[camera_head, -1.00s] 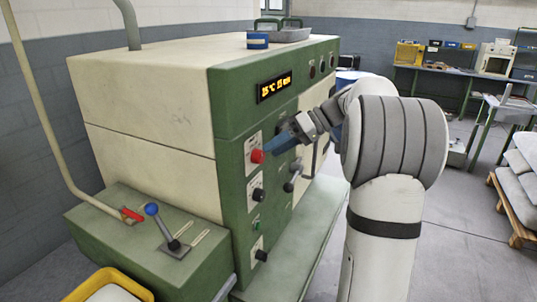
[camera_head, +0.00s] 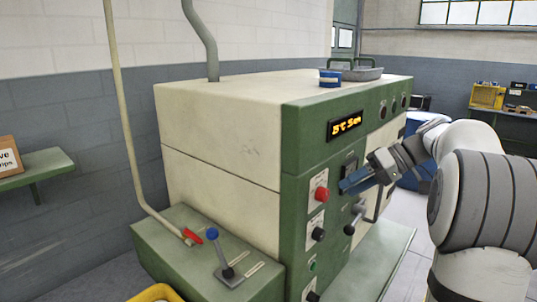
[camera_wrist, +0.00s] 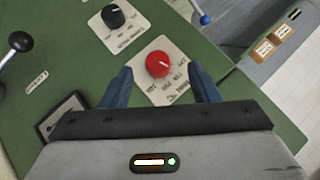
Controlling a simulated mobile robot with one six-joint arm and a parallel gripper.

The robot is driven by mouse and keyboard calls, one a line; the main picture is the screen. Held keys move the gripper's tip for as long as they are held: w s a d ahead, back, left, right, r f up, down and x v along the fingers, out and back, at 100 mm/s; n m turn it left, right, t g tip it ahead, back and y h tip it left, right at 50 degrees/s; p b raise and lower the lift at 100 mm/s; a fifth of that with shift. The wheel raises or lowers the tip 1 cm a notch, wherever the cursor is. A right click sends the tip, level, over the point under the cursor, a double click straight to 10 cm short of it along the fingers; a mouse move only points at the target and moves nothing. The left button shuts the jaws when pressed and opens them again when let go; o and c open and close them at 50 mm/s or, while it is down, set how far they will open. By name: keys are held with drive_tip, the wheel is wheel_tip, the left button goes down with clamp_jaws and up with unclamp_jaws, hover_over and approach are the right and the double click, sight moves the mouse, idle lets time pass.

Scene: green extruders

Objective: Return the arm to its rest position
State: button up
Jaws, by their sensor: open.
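My gripper (camera_head: 352,184) is in front of the green panel of the extruder (camera_head: 215,128), with my arm coming in from the right. In the wrist view my gripper (camera_wrist: 160,86) is open, its two blue fingers apart with nothing between them. A red knob (camera_wrist: 158,64) on a white label plate lies just beyond the fingertips in that view. In the head view the red knob (camera_head: 321,194) is left of the fingers, and they look apart from it.
A black knob (camera_head: 318,234) and a ball-ended lever (camera_head: 354,217) stick out of the panel. A lit display (camera_head: 345,125) is above. Open floor lies to the right.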

drive_tip(key=s+a+f+m+g+h, duration=0.1)
drive_tip(key=s+a+f+m+h, duration=0.4)
drive_tip(key=s+a, duration=0.6)
drive_tip(key=s+f+t+h, duration=0.1)
drive_tip(key=s+f+h, duration=0.4)
drive_tip(key=s+f, duration=0.5)
drive_tip(key=s, duration=0.3)
drive_tip(key=shift+s+d+m+t, duration=0.15)
drive_tip(key=shift+d+m+t, duration=0.15)
drive_tip(key=shift+t, duration=0.1)
drive_tip(key=shift+a, duration=0.1)
